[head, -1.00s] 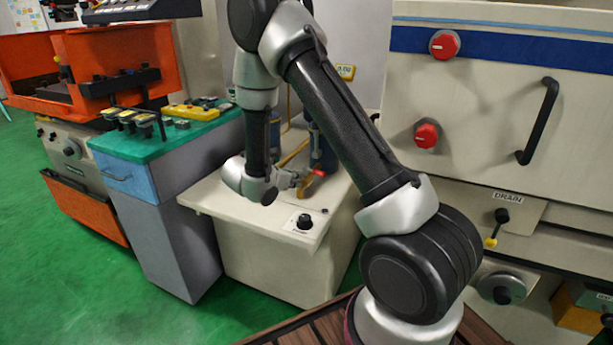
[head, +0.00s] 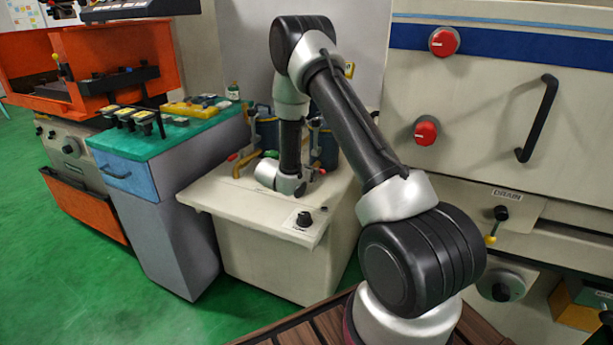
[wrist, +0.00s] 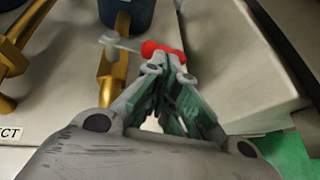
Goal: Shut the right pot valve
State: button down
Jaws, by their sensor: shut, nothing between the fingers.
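The right pot valve has a red-tipped lever (wrist: 162,49) on a brass pipe (wrist: 115,65) below a blue pot (wrist: 128,14), in the wrist view. Its pale shank runs sideways, across the line of the pipe. In the head view the right pot (head: 326,146) stands partly behind my arm, and the red tip (head: 322,170) is barely visible. My gripper (wrist: 166,64) is shut and empty, its fingertips right at the near side of the red tip. I cannot tell whether they touch it.
A second blue pot (head: 267,130) with brass pipework stands to the left; a red tip (head: 232,157) shows there. The cream cabinet top (head: 255,211) is clear in front, apart from a black knob (head: 304,219). The large machine (head: 480,120) stands at right.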

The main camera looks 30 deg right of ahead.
jog(key=shift+d+f, duration=0.1)
jog(key=shift+d, duration=0.15)
jog(key=shift+w+d+f, duration=0.1)
jog(key=shift+d, duration=0.35)
jog(key=shift+w+d+f, duration=0.1)
jog(key=shift+d, duration=0.3)
jog(key=shift+d+r, duration=0.1)
jog(key=shift+d, duration=0.05)
